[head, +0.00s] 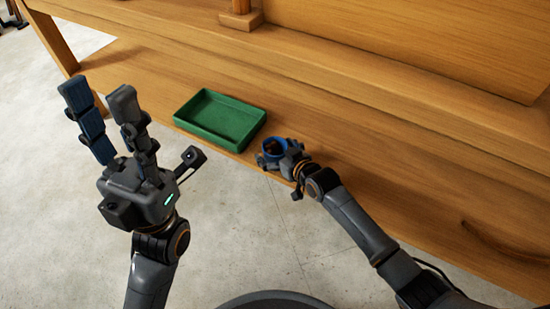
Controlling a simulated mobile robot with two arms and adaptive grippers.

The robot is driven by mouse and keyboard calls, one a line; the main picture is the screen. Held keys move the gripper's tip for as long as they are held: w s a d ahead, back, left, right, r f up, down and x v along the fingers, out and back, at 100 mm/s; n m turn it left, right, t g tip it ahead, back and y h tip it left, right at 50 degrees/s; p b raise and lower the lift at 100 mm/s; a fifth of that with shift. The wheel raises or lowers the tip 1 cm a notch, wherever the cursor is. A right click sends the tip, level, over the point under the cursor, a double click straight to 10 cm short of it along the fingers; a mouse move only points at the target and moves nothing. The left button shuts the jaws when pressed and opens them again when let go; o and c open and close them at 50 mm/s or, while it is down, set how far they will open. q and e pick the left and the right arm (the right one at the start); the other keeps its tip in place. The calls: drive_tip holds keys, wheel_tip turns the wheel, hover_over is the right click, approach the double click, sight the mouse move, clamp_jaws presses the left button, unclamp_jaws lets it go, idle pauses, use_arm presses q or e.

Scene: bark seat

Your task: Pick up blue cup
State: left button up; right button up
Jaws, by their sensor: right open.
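The blue cup (265,153) stands on the wooden bench shelf, near its front edge, just right of the green tray. Its round rim shows, and its inside looks dark. My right gripper (279,151) is right at the cup, low over the shelf, and is open. Its fingers are mostly hidden, so I cannot tell whether they touch the cup. My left gripper (98,93) is raised in front of the bench at the left, with its two fingers spread apart and nothing between them.
An empty green tray (249,109) lies on the shelf (400,190) left of the cup. A raised wooden ledge (260,52) and a small wooden post (241,15) stand behind. Pale concrete floor (240,230) lies in front.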

drive_tip(key=c, duration=1.3)
drive_tip(key=shift+r, duration=0.15)
